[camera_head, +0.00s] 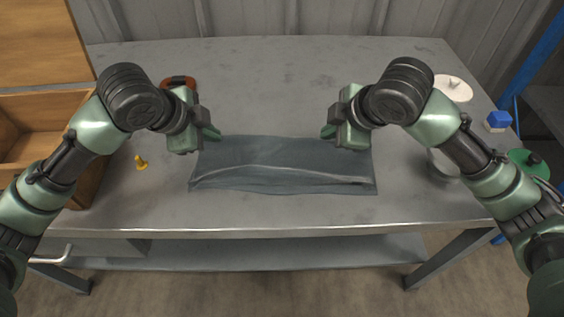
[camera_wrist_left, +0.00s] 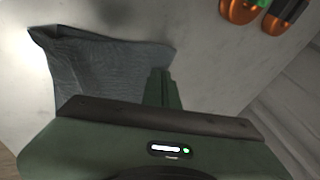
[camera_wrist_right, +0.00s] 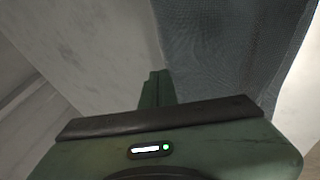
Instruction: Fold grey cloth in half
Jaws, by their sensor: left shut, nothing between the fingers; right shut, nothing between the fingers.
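The grey cloth (camera_head: 280,160) lies on the table as a wide, short strip, with a raised crease or edge running across it nearer the front. Its left part shows in the left wrist view (camera_wrist_left: 95,72) and its right part in the right wrist view (camera_wrist_right: 225,50). My left gripper (camera_head: 215,134) is shut and empty at the cloth's back left corner. My right gripper (camera_head: 328,132) is shut and empty over the back right part of the cloth. I cannot tell whether either fingertip touches the cloth.
The grey table (camera_head: 300,70) is clear behind the cloth. A wooden box (camera_head: 50,125) stands at the left, with a small yellow piece (camera_head: 141,162) beside it. An orange and black object (camera_head: 179,82) lies behind my left gripper. A white disc-like object (camera_head: 453,88) is at the right.

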